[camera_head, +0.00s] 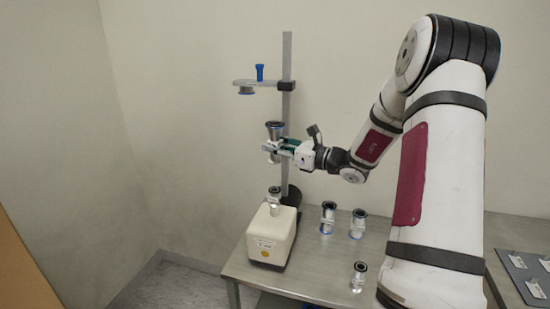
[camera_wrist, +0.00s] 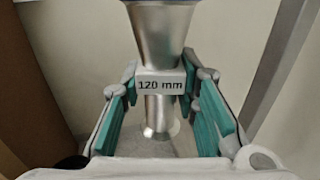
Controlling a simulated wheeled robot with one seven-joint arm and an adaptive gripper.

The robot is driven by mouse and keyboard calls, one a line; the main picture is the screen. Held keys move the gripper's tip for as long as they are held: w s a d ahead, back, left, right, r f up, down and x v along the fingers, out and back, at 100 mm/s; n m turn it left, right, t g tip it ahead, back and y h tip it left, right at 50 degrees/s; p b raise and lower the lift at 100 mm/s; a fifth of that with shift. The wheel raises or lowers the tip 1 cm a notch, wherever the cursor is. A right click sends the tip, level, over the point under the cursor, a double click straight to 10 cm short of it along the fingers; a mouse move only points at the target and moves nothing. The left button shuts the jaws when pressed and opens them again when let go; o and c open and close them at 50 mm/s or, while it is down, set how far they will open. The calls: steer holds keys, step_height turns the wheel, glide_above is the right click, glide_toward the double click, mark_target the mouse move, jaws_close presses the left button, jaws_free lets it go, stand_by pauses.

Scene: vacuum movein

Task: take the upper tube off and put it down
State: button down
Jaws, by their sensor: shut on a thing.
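The upper tube (camera_wrist: 160,30) is a silver metal piece with a flared top and a label reading "120 mm". My gripper (camera_wrist: 160,88) has its green-padded fingers shut on the tube at the label. In the head view my gripper (camera_head: 282,147) holds the tube (camera_head: 274,132) upright beside the grey post (camera_head: 287,80). The tube is above the white pump box (camera_head: 271,237) and its short silver fitting (camera_head: 274,196), with a clear gap between them. It is below the bracket arm (camera_head: 262,83), also with a gap.
Two silver tube pieces, one (camera_head: 328,217) and another (camera_head: 358,223), stand on the metal table (camera_head: 318,272). A third, shorter piece (camera_head: 358,277) stands nearer the front. A grey panel with small parts (camera_head: 525,275) lies at the right. Some bare table shows between the pump box and the pieces.

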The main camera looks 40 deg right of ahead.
mark_target(275, 136)
steer(key=shift+r+p, duration=1)
steer(key=shift+r, duration=0.65)
